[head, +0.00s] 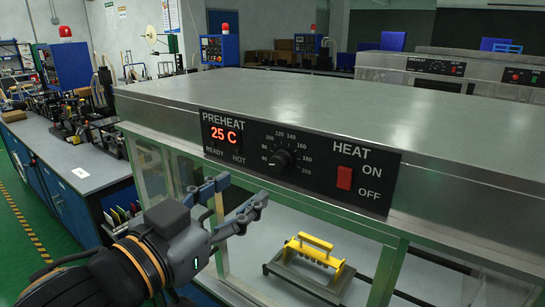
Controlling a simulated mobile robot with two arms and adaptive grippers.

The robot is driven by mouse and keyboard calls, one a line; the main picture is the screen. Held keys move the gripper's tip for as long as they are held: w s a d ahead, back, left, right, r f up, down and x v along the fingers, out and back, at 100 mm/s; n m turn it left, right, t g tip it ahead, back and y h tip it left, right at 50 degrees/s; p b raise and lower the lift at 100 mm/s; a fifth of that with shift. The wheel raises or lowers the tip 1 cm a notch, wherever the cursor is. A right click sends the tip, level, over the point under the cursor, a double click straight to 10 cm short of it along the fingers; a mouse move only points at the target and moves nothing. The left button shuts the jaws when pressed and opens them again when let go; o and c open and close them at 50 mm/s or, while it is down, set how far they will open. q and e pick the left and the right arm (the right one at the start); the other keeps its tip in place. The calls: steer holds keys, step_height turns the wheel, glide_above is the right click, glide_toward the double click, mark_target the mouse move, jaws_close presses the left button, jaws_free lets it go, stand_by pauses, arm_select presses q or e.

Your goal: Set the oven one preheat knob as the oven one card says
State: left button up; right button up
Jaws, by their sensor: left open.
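The oven's black control panel (325,181) faces me. Its round black preheat knob (280,160) sits in a dial with printed numbers from about 80 to 200. The knob's pointer is too small to read surely. The red display (223,134) reads 25 C, above the READY and HOT labels. A red heat switch (345,178) is at the right, beside ON and OFF. My left gripper (242,197) is open and empty, below and left of the knob, apart from it. I see no card that I can read as the oven one card. My right gripper is not in view.
The oven's metal top (300,105) overhangs its glass-sided chamber. A yellow-handled fixture (309,252) stands inside. A blue workbench (75,165) with equipment is at the left. Other ovens (450,70) stand at the back right. Green floor shows at the lower left.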

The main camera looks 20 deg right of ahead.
mark_target(277, 164)
arm_select(q)
steer(key=p+x, duration=0.2)
steer(key=x, duration=0.7)
steer(key=shift+w+d+r, duration=0.1)
steer(key=shift+d, duration=0.1)
steer(key=shift+w+d, duration=0.25)
steer(key=shift+w, duration=0.05)
jaws_close()
